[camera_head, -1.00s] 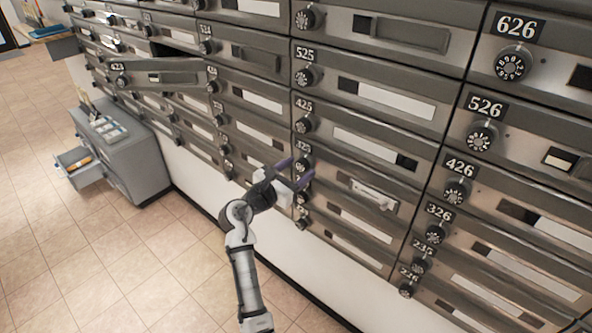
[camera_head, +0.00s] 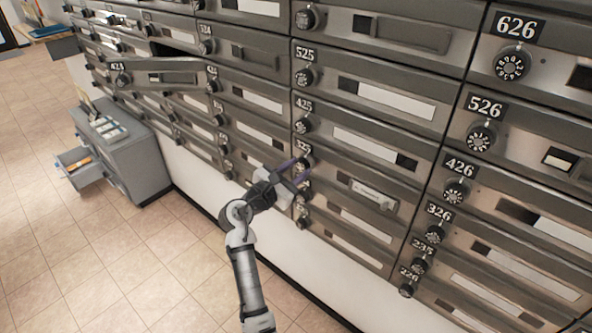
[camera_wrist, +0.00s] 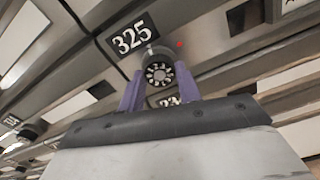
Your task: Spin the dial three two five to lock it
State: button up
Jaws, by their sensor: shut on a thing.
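The black dial of box 325 (camera_wrist: 158,74) has white numbers around its face and sits just below the white-on-black 325 label (camera_wrist: 131,37) in the wrist view. My gripper (camera_wrist: 160,82) has its two purple fingers on either side of this dial and is shut on it. In the head view, my gripper (camera_head: 301,170) reaches the dial column in front of box 325 and mostly hides the dial. The box 325 door (camera_head: 345,178) is flush with its neighbours. The dial's exact number setting is too small to tell.
Other dials stand close above and below, such as the 425 dial (camera_head: 303,124). The door of box 424 (camera_head: 165,77) stands open to the left. A grey cabinet (camera_head: 140,165) with an open drawer (camera_head: 78,168) stands on the left. The tiled floor (camera_head: 60,250) is clear.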

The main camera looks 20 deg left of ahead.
jog(key=m, duration=0.4)
jog(key=shift+b, duration=0.3)
jog(key=m+b, duration=0.1)
jog(key=m, duration=0.3)
jog(key=shift+f, duration=0.1)
jog(key=m+b, duration=0.3)
jog(key=m, duration=0.1)
jog(key=shift+m, duration=0.3)
jog(key=m+b, duration=0.3)
jog(key=m, duration=0.1)
jog(key=shift+m, duration=0.3)
jog(key=m+b, duration=0.3)
jog(key=m, duration=0.1)
jog(key=shift+m+b, duration=0.3)
jog(key=shift+b, duration=0.1)
jog(key=m+b, duration=0.3)
jog(key=m, duration=0.1)
jog(key=shift+b, duration=0.3)
jog(key=m+b, duration=0.3)
jog(key=m, duration=0.1)
jog(key=shift+m+b, duration=1.15)
jog(key=shift+m, duration=0.45)
jog(key=shift+r, duration=0.2)
